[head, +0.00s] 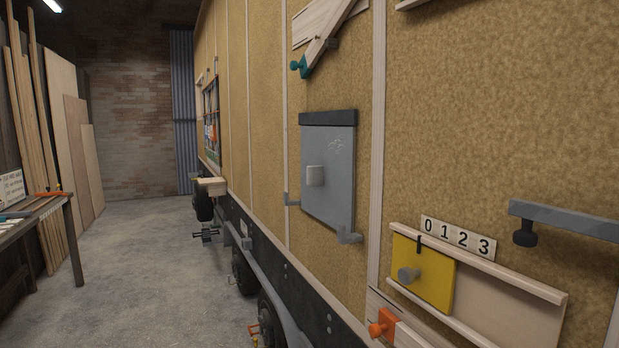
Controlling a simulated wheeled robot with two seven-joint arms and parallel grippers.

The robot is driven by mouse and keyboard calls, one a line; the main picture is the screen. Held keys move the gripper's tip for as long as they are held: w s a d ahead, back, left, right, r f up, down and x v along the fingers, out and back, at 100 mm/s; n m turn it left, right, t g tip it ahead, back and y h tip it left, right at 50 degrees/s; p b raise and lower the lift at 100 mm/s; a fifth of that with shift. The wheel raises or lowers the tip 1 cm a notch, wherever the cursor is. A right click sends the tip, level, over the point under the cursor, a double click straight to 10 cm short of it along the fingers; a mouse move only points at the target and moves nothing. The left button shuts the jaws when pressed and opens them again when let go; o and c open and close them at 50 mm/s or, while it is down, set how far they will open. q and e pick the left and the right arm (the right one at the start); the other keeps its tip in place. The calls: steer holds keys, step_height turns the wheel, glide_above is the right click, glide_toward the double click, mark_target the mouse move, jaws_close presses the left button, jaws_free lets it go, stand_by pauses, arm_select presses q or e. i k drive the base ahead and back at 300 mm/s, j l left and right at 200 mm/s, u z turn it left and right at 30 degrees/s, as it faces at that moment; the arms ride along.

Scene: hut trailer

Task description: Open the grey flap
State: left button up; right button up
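The grey flap (329,190) is on the trailer's tan side wall, right of the middle of the head view. It lies flat against the wall and looks closed. A dark strip (328,118) runs along its top edge. Neither of my grippers shows in this view.
Right of the flap are a yellow sliding panel (437,285) in a wooden rail, number tiles (458,236) and a grey bar (565,217). A wooden lever with a teal knob (299,66) is above. A workbench (40,219) stands left; the concrete floor (150,270) between is clear.

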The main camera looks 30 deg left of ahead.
mark_target(327, 153)
steer(key=i+j+z, duration=0.1)
steer(key=j+z, duration=0.15)
steer(key=j, duration=0.55)
steer(key=j+z, duration=0.25)
steer(key=j, duration=0.55)
steer(key=j+z, duration=0.25)
steer(key=j, duration=0.55)
steer(key=k+j+z, duration=0.1)
steer(key=j+z, duration=0.2)
steer(key=j, duration=0.5)
